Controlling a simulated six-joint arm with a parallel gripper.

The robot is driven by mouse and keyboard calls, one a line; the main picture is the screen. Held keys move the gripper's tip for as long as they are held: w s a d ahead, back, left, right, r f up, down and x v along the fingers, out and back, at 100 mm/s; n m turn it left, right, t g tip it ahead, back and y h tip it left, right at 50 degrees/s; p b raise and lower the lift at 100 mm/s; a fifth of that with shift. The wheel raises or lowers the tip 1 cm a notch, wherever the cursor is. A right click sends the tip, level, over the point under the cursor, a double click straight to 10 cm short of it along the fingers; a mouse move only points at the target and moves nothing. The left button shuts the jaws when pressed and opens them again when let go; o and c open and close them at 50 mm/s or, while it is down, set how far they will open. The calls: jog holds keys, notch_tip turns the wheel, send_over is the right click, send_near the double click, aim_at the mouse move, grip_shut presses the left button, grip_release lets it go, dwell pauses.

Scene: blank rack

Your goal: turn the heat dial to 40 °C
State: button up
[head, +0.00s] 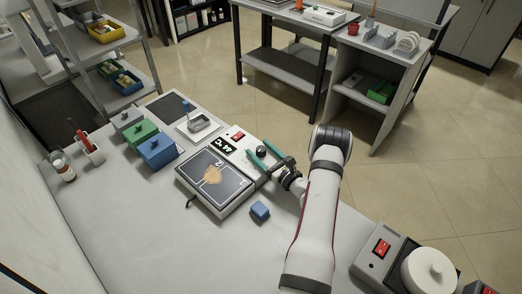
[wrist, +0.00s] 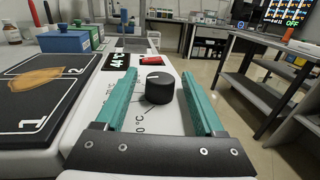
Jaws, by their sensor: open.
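The heat dial (wrist: 159,88) is a black round knob with a pale mark on its top, on the white panel of the hot plate unit (head: 240,151). Printed temperature marks show beside it, partly hidden. In the head view the dial (head: 261,152) lies near my fingertips. My gripper (wrist: 160,90) is open, with one teal finger on each side of the dial and a visible gap on both sides. It also shows in the head view (head: 261,155). The black display (wrist: 118,61) shows pale green characters ending in °C; I cannot read the number surely.
A red switch (wrist: 150,61) sits behind the dial. The dark plate (head: 232,187) left of it bears a brown patch (head: 213,175). A small blue block (head: 260,210) lies in front; blue and green boxes (head: 157,152) stand behind left. Another red-switched device (head: 382,248) stands at lower right.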

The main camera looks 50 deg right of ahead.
jog(key=shift+c, duration=0.3)
grip_shut()
jog(key=shift+n+y, duration=0.3)
jog(key=shift+y, duration=0.2)
jog(key=n+y, duration=0.3)
jog(key=y, duration=0.2)
jog(key=shift+n+g+y, duration=0.5)
jog(key=shift+n+y, duration=0.5)
jog(key=shift+y, duration=0.4)
jog(key=shift+n+g+y, duration=0.5)
jog(key=shift+n+y, duration=0.5)
jog(key=shift+y, duration=0.7)
jog(key=shift+o, duration=0.3)
grip_release()
